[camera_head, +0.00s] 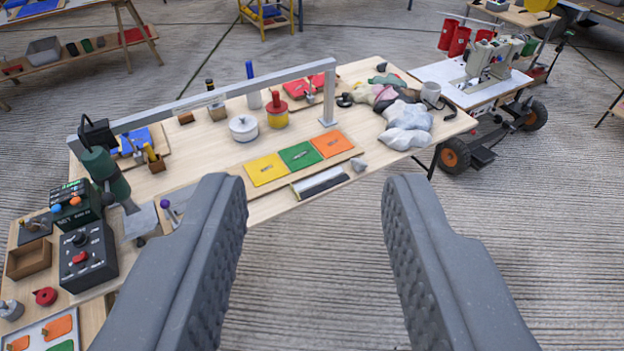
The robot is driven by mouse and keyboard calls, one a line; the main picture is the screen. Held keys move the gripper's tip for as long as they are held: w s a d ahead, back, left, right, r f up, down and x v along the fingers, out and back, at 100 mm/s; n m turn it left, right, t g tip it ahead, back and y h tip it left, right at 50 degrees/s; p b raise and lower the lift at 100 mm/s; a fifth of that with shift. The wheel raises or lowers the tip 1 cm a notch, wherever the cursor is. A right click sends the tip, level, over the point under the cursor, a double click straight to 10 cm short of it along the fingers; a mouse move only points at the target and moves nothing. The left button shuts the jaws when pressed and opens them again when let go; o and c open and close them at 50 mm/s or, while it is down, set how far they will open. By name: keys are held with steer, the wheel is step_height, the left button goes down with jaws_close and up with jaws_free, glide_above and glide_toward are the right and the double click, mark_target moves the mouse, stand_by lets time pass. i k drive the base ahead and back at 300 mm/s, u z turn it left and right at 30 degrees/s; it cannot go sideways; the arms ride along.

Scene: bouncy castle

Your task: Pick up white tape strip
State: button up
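My gripper (312,190) is open, with its two grey padded fingers wide apart and nothing between them. It is above and in front of a wooden workbench (205,150). A narrow holder (322,183) with a white strip and a dark strip lies at the bench's front edge, seen between the fingertips and farther off. I cannot tell for sure whether its white part is the white tape strip. No other clear white tape strip shows. The left finger hides part of the bench's front edge.
Yellow, green and orange panels (299,155) lie behind the holder. A grey metal frame (215,95) spans the bench. Crumpled cloths (405,125) lie at right. A wheeled cart (475,85) carries a machine. A black control box (88,258) stands at left.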

mark_target(307, 183)
steer(key=i, duration=0.95)
steer(key=z, duration=0.05)
steer(key=k, duration=1.05)
steer(key=u, duration=0.6)
steer(key=i, duration=1.6)
steer(key=z, duration=0.75)
